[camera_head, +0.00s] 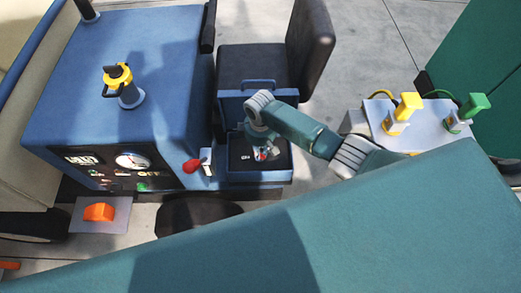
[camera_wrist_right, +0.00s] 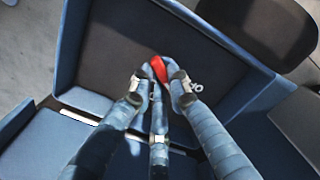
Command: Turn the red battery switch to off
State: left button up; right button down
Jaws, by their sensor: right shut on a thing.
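The red battery switch (camera_wrist_right: 158,69) shows as a small red piece between the fingers in the wrist view, over the dark floor of a blue-walled box. My right gripper (camera_head: 262,152) reaches down into that box in the head view and is shut on the switch. The fingers hide most of the switch, so I cannot tell its exact angle. A white label (camera_wrist_right: 196,88), seemingly an upside-down "ON", lies just right of the fingers in the wrist view. My left gripper is not in view.
A red-knobbed lever (camera_head: 192,165) stands left of the blue box (camera_head: 258,177). A dark seat (camera_head: 252,62) is behind it. A gauge panel (camera_head: 130,165) is at the left. Yellow (camera_head: 404,111) and green (camera_head: 471,109) nozzles stand at the right.

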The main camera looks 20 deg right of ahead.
jog(key=n, duration=0.6)
jog(key=shift+a, duration=0.1)
jog(key=shift+n, duration=0.3)
dwell(0.3)
jog(key=c, duration=1.7)
grip_release()
jog(key=shift+o, duration=0.2)
jog(key=shift+r, duration=0.1)
notch_tip(320, 180, up, 12)
